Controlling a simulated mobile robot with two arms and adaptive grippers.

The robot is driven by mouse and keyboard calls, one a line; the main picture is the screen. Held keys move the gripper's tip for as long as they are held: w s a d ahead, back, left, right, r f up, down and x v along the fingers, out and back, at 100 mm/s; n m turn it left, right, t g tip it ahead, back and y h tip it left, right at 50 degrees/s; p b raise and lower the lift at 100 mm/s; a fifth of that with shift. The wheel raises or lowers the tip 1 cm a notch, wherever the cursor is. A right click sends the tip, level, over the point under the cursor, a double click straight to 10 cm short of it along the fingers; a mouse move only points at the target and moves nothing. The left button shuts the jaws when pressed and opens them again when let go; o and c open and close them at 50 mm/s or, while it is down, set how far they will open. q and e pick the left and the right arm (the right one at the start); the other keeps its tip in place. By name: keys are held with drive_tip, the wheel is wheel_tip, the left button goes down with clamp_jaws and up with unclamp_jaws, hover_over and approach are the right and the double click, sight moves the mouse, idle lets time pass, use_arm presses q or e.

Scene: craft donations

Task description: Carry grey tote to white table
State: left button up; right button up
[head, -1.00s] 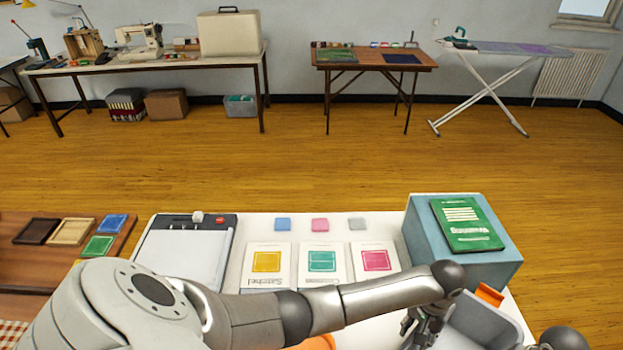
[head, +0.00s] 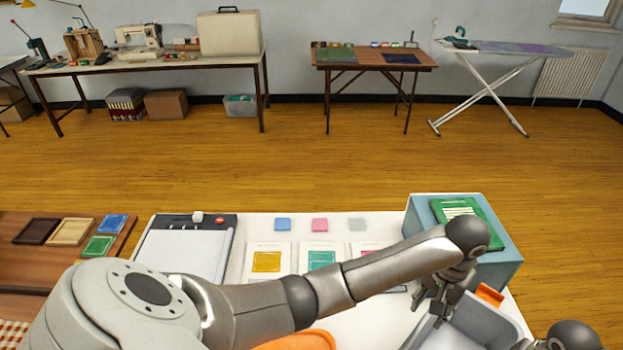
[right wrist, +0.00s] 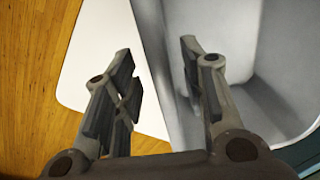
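The grey tote (head: 500,318) is at the lower right of the head view, partly cut off by the frame and covered by my arms. It stands by the right end of the white table (head: 372,325); its support is hidden. My left gripper (head: 430,305) is over the tote's left side, fingers apart, with nothing seen between them. In the right wrist view my right gripper (right wrist: 158,55) is open. The rim of the tote (right wrist: 235,35) runs between its fingers, one finger outside and one over the inside. I cannot tell whether they touch it.
A teal box (head: 490,268) with a green book (head: 484,226) stands behind the tote. Printed cards (head: 266,262) and a paper trimmer (head: 185,250) lie on the table. An orange item (head: 296,341) is at the front. Open floor (head: 300,165) lies beyond.

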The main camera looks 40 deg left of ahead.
wheel_tip(320, 180, up, 10)
drive_tip(key=shift+d+f, duration=0.2)
drive_tip(key=shift+d, duration=0.25)
drive_tip(key=shift+s+f, duration=0.1)
